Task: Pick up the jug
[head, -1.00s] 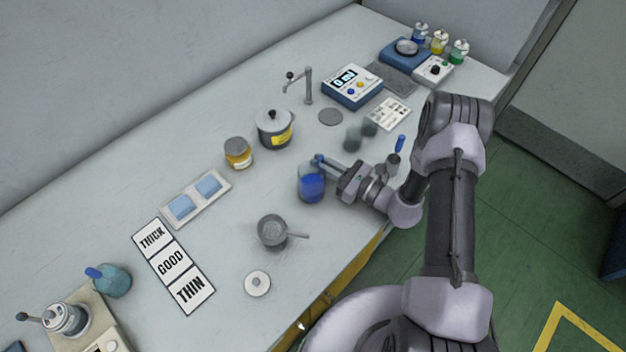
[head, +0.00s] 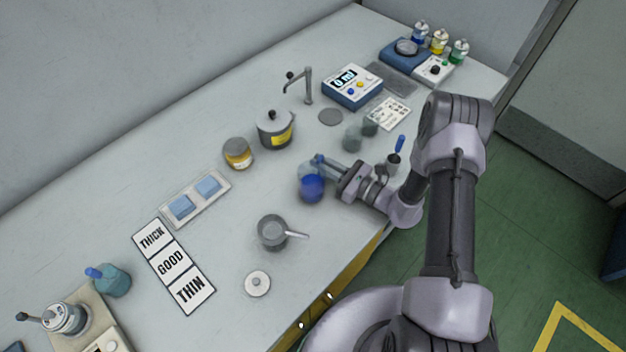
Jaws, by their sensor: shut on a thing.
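The jug (head: 312,188) is clear with blue liquid in its lower part. It stands upright near the middle of the bench, and I cannot tell whether its base touches the surface. My gripper (head: 321,165) reaches in from the right and is shut on the jug at its upper side. The fingers hide part of the jug's rim and handle side.
A grey pan (head: 271,232) with a handle lies in front of the jug, and a white disc (head: 257,283) lies nearer. An amber jar (head: 238,153) and a lidded pot (head: 275,130) stand behind left.

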